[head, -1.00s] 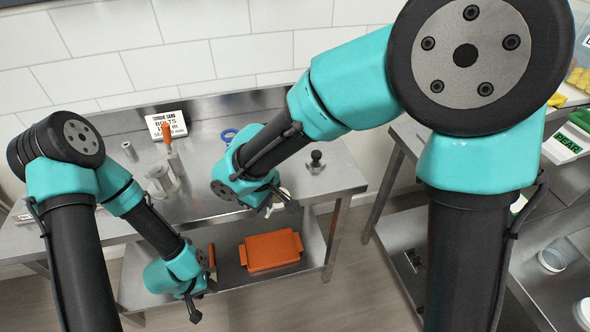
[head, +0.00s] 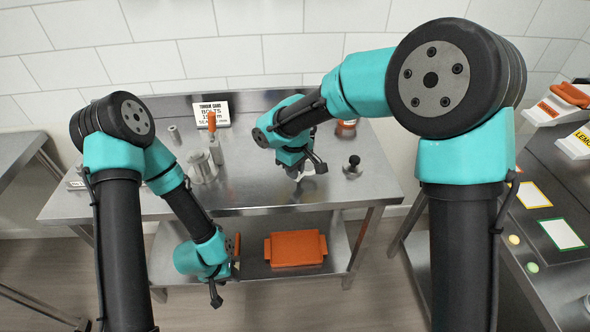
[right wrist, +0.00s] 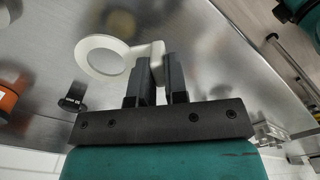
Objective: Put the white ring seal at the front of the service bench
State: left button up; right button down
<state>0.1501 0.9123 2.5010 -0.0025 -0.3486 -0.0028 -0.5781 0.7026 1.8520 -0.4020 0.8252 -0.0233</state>
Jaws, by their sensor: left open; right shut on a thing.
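The white ring seal (right wrist: 81,56) is a flat ring with a side tab. My right gripper (right wrist: 160,72) is shut on its tab in the right wrist view, and the ring sticks out to the left of the fingers. In the head view the seal (head: 304,173) is a small white patch below my right gripper (head: 307,165), over the steel service bench (head: 300,196), left of a black knob. Whether the seal touches the bench is unclear. My left gripper (head: 215,292) is open, low in front of the lower shelf, apart from the seal.
A torque card (head: 211,113), an orange-handled tool (head: 211,122) and a metal spool-like part (head: 202,167) stand on the bench's left side. The black knob (head: 353,163) stands on the right. An orange tray (head: 295,248) lies on the lower shelf. The bench's front strip looks clear.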

jog(key=shift+w+a+f, duration=0.1)
jog(key=shift+w, duration=1.2)
jog(key=shift+w+f, duration=0.15)
jog(key=shift+w, duration=0.4)
jog(key=shift+s+f, duration=0.1)
jog(key=shift+f, duration=1.55)
jog(key=shift+f, duration=0.15)
jog(key=c, duration=1.1)
grip_release()
jog(key=shift+c, duration=0.2)
notch_tip(320, 180, up, 12)
